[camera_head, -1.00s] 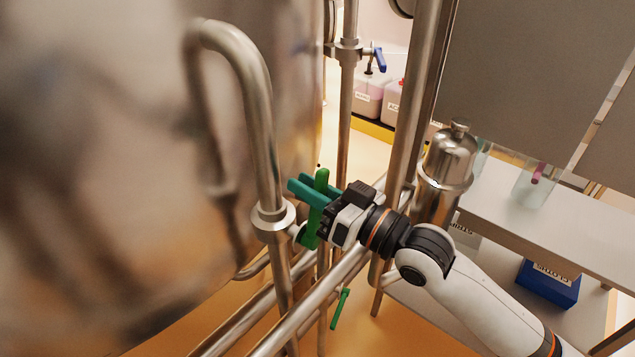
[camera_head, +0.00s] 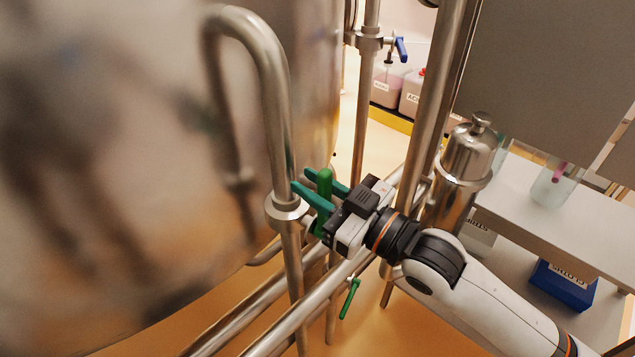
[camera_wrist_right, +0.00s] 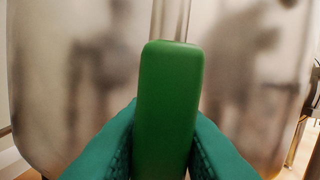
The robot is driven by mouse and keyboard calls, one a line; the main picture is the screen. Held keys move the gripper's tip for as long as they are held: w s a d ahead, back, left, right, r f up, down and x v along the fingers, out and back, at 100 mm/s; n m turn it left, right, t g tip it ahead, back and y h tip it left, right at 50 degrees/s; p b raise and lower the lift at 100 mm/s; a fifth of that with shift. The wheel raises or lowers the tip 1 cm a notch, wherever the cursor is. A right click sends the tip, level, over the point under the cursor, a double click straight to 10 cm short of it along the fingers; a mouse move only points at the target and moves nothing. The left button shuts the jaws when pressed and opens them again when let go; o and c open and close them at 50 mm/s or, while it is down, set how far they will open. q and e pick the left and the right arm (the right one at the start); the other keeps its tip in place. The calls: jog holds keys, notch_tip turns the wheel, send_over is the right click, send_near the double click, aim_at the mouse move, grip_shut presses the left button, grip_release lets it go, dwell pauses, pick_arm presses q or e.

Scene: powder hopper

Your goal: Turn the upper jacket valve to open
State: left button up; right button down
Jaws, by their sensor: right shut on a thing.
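The upper jacket valve's green handle (camera_head: 324,184) stands roughly upright beside the vertical jacket pipe, in the middle of the head view. My right gripper (camera_head: 302,181) has its teal fingers on either side of this handle and is shut on it. In the right wrist view the green handle (camera_wrist_right: 166,105) rises between the two teal fingers, its rounded end above them. The valve body is mostly hidden behind the gripper. My left gripper is not in view.
A large steel vessel (camera_head: 120,180) fills the left. A second green handle (camera_head: 349,298) hangs lower down. Steel pipes (camera_head: 290,310) run below and beside my right arm. A steel canister (camera_head: 466,155) and a shelf (camera_head: 540,215) stand at the right. A blue-handled valve (camera_head: 401,48) is behind.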

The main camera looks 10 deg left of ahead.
jog(key=shift+s+a+f, duration=0.2)
jog(key=shift+s+a, duration=0.05)
jog(key=shift+s, duration=0.1)
jog(key=c, duration=1.5)
grip_release()
jog(key=shift+o, duration=1.1)
jog(key=shift+s+a+r, duration=0.1)
jog(key=shift+s, duration=0.1)
jog(key=shift+s+r, duration=0.1)
jog(key=shift+w, duration=0.2)
